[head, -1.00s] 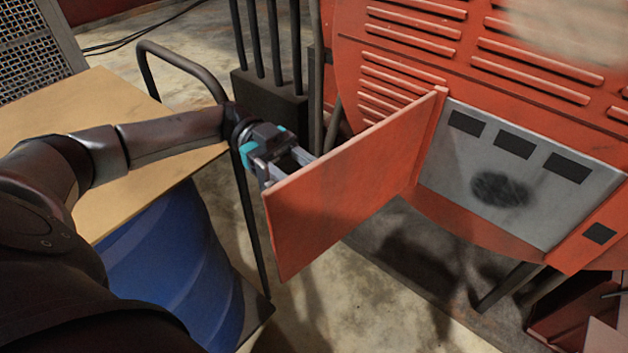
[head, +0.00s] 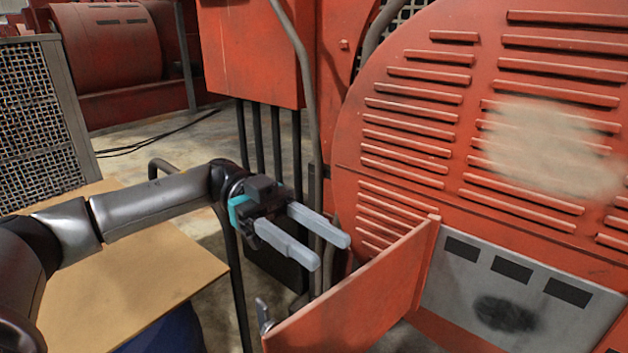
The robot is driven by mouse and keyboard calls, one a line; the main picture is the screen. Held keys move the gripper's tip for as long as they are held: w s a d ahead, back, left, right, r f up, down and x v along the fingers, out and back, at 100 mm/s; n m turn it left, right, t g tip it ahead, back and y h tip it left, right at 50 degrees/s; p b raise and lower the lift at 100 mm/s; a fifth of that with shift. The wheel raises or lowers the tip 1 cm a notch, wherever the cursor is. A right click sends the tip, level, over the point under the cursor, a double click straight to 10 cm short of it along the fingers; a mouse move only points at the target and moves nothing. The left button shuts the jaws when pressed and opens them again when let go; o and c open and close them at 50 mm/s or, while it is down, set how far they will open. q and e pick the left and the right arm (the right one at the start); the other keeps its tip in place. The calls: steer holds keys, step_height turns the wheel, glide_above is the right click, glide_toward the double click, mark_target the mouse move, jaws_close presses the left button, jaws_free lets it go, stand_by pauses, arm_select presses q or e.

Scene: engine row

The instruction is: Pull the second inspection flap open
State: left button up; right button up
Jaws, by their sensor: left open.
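The inspection flap (head: 362,298) is a flat orange-red panel, hinged at its right side on the red engine housing (head: 425,130). It stands swung out toward the lower left, and its lower part is cut off by the picture edge. Beside the hinge, a grey plate (head: 455,292) with dark rectangles and a dark smudge is exposed. My left gripper (head: 332,250) is open and empty, above and behind the flap's upper edge, apart from the handle. My right gripper is out of view.
A wooden tabletop (head: 130,280) lies under my left arm, with a dark bent rail (head: 238,275) by its edge. Black pipes (head: 277,150) and a red box (head: 250,55) stand behind the gripper. A mesh cage (head: 35,120) is at the left.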

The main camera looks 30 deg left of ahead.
arm_select(q)
step_height(320, 180, up, 7)
stand_by(0.8)
